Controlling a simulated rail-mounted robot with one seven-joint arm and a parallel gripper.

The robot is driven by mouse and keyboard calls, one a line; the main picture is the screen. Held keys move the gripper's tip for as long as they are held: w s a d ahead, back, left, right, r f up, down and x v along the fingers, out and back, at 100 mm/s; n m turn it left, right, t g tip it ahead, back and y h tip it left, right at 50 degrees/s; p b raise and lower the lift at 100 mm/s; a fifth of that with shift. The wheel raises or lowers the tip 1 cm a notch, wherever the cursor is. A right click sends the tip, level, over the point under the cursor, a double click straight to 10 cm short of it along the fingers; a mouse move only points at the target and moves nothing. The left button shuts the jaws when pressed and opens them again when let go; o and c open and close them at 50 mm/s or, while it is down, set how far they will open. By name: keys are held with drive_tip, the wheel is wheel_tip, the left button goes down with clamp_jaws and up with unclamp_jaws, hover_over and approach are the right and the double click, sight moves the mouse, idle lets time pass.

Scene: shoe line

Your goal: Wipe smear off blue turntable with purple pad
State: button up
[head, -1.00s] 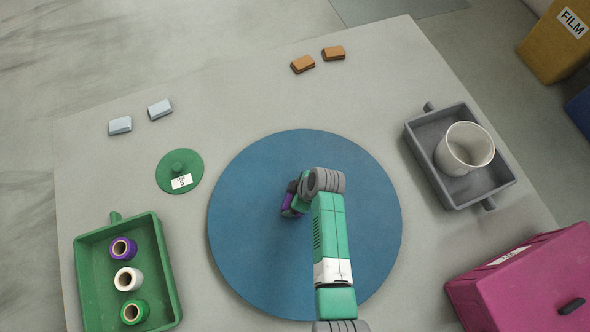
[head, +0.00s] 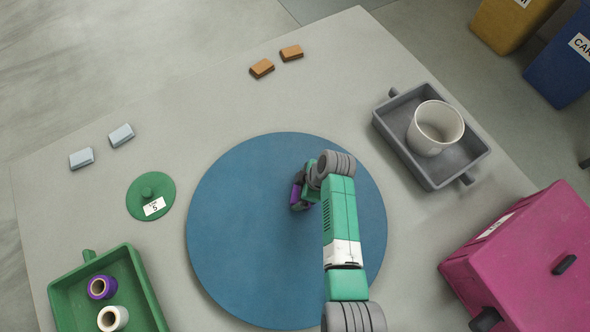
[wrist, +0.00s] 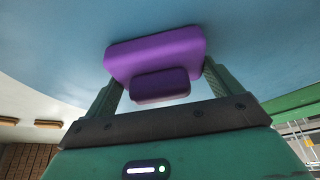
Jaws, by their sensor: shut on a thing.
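The blue turntable (head: 240,235) lies flat in the middle of the table. My gripper (wrist: 155,88) is shut on the purple pad (wrist: 155,52) by its raised grip, as the wrist view shows. In the wrist view the pad's wide face is against or very close to the blue surface (wrist: 255,45); I cannot tell which. In the head view the pad (head: 296,194) shows as a small purple patch beside my gripper, over the turntable right of its centre. I see no smear on the visible blue surface; my arm hides part of the right side.
A green tray (head: 148,292) with spools stands at lower left, near a green lid (head: 133,200). A grey tray (head: 398,150) with a white cup (head: 436,128) is at right, above a magenta box (head: 535,265).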

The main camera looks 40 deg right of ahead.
drive_tip(key=shift+d+f, duration=0.1)
drive_tip(key=shift+d, duration=0.35)
drive_tip(key=shift+r, duration=0.3)
drive_tip(key=shift+w+a+f+p, duration=0.15)
drive_tip(key=shift+a+p, duration=0.9)
drive_tip(key=shift+a, duration=1.5)
drive_tip(key=shift+w+a+p, duration=0.1)
drive_tip(key=shift+a+p, duration=0.9)
drive_tip(key=shift+a, duration=1.55)
drive_tip(key=shift+a+r+p, duration=0.15)
drive_tip(key=shift+r+p, duration=0.15)
drive_tip(key=shift+p, duration=0.1)
wheel_tip(320, 180, up, 8)
drive_tip(key=p, duration=0.6)
drive_tip(key=shift+f, duration=0.25)
